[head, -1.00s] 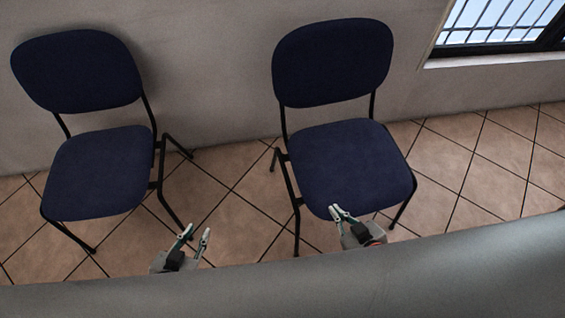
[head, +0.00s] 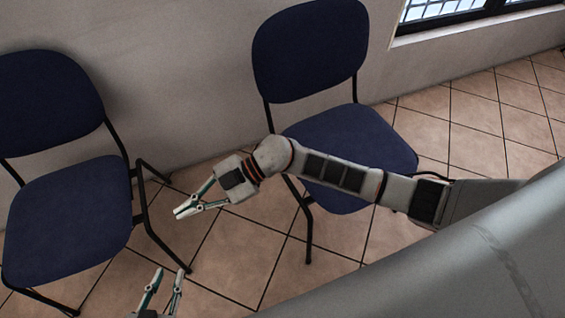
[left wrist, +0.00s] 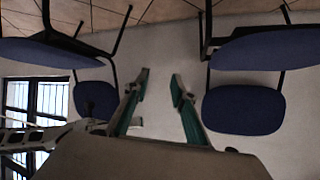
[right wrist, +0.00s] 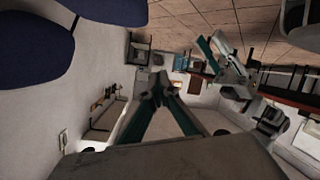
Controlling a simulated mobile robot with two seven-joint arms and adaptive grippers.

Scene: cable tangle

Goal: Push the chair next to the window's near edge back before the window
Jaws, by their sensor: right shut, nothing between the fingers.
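The dark blue chair (head: 350,135) beside the window (head: 450,8) stands with its back near the wall. My right arm crosses in front of its seat and hides part of it. It shows upside down in the left wrist view (left wrist: 95,100). My right gripper (head: 183,212) is shut and empty, over the floor between this chair and the left one. My left gripper (head: 163,285) is open and empty at the bottom edge of the head view. In the left wrist view its fingers (left wrist: 160,82) are apart, with nothing between them.
A second blue chair (head: 65,225) stands at the left, cut by the frame edge. Tiled floor (head: 500,120) is clear below the window, right of the window-side chair.

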